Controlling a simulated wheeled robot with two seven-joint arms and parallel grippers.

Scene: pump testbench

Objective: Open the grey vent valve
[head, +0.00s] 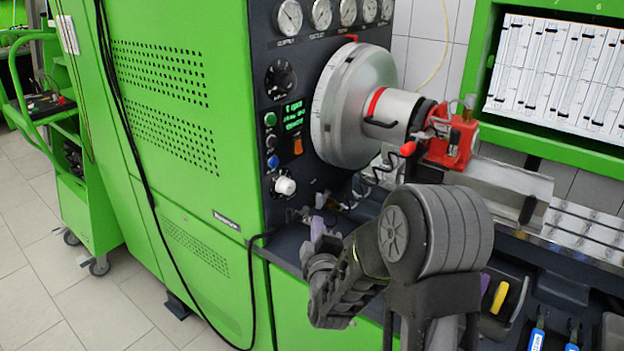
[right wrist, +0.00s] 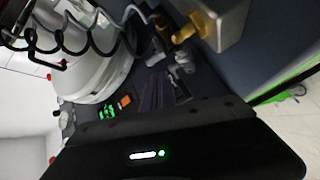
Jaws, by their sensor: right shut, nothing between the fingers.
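In the right wrist view a small grey valve (right wrist: 183,62) sits on the dark bench front, just beyond my fingertips and slightly to their right. A yellow-brass valve (right wrist: 187,28) is above it, by a grey metal block. My right gripper (right wrist: 160,92) points at the bench with its purplish-dark fingers together and nothing between them. In the head view my right gripper (head: 318,226) is low in front of the bench panel, near its lower corner. It hides part of the fittings there, so I cannot make out the grey valve clearly. I cannot tell whether the fingers touch the valve. My left gripper is not seen.
The green test bench (head: 180,120) carries gauges, a white knob (head: 285,186) and a big silver drum (head: 340,105). A red clamp unit (head: 452,142) is right of it. A coiled black cable (right wrist: 75,35) hangs near my right wrist. Tools lie in a tray at lower right.

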